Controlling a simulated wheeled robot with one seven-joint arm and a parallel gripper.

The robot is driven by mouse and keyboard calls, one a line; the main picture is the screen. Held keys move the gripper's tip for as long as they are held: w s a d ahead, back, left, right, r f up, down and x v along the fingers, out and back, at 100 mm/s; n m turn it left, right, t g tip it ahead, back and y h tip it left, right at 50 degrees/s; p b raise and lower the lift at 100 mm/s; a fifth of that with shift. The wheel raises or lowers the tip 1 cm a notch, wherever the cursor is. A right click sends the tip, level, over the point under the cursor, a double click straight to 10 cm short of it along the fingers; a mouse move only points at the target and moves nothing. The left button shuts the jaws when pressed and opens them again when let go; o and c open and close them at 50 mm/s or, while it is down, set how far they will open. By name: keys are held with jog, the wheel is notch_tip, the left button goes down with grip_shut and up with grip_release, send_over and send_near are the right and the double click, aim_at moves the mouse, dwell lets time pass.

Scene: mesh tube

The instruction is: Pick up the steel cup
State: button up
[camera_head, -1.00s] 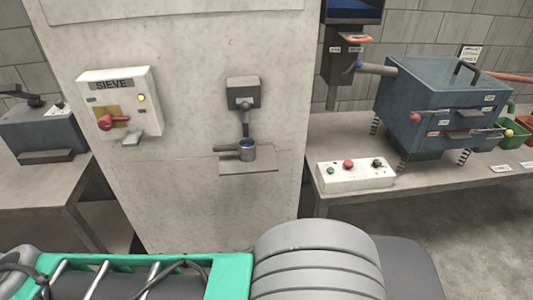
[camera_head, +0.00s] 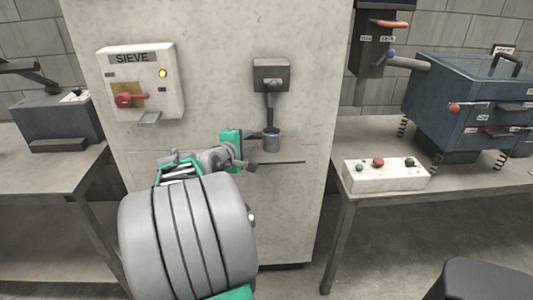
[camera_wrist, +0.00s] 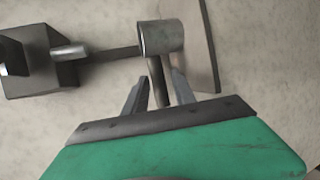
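The steel cup (camera_head: 271,140) stands upright on the small ledge (camera_head: 290,162) of the concrete pillar, below a grey spout. In the wrist view the cup (camera_wrist: 163,37) is a dull metal cylinder at top centre, with its dark handle (camera_wrist: 155,70) pointing down toward my gripper. My gripper (camera_wrist: 159,88) is open, its two grey fingers apart on either side of the handle's end. No contact with the handle is visible. In the head view my arm and the green gripper body hide the handle and part of the ledge.
The grey spout unit (camera_head: 271,75) hangs on the pillar just above the cup. A white SIEVE switch box (camera_head: 141,82) with a red lever is on the left. A bench with a white button box (camera_head: 386,174) and a blue machine (camera_head: 470,105) stands right.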

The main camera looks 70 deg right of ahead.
jog(key=x, duration=0.7)
jog(key=shift+s+d+r, duration=0.1)
jog(key=shift+d+r, duration=0.1)
jog(key=shift+d, duration=0.1)
jog(key=shift+c, duration=0.4)
grip_shut()
jog(key=shift+r, duration=0.1)
dwell(0.4)
